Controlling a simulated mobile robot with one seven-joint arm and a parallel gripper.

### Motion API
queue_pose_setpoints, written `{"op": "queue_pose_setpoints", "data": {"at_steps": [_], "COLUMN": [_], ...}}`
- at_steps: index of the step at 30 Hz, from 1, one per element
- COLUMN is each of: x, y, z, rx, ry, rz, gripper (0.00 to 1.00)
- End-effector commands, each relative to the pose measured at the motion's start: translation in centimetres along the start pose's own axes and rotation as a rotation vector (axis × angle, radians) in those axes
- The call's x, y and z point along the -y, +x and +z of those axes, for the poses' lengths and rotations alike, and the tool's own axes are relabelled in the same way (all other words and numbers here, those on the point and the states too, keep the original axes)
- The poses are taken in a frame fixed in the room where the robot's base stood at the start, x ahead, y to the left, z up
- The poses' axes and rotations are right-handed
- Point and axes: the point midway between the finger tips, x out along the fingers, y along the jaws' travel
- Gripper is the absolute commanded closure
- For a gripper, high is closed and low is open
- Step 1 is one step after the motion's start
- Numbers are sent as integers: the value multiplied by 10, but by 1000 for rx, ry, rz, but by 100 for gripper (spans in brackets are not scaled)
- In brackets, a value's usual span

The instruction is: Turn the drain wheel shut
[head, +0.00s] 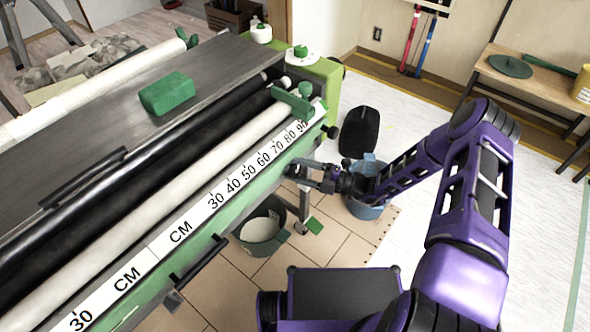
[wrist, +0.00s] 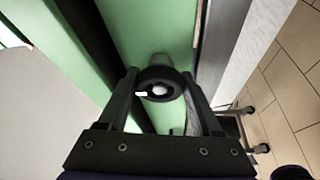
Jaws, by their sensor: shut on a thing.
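The drain wheel (wrist: 160,73) is a small round black knob with a pale centre, on the green side of the pasting machine (wrist: 168,30). In the wrist view it sits between the two fingers of my gripper (wrist: 159,80), which is shut on it from both sides. In the head view my gripper (head: 297,170) reaches from the right to the machine's green end, below the ruler's high numbers. The wheel cannot be made out there, as the fingers cover that spot.
The machine (head: 90,100) fills the left, with a green block (head: 167,93) on top. A bucket with pale contents (head: 262,228) stands on the tiles below my gripper. A blue bucket (head: 366,208) stands behind my wrist. A wooden bench (head: 540,85) is at the right.

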Motion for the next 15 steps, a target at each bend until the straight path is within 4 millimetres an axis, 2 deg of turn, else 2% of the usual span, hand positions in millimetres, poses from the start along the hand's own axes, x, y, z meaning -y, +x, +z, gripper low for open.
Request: {"op": "queue_pose_setpoints", "data": {"at_steps": [12,13,15], "x": [0,0,0], "y": [0,0,0], "z": [1,1,1], "rx": [3,3,3], "ry": [8,8,8], "rz": [3,3,3], "gripper": [89,28,16]}}
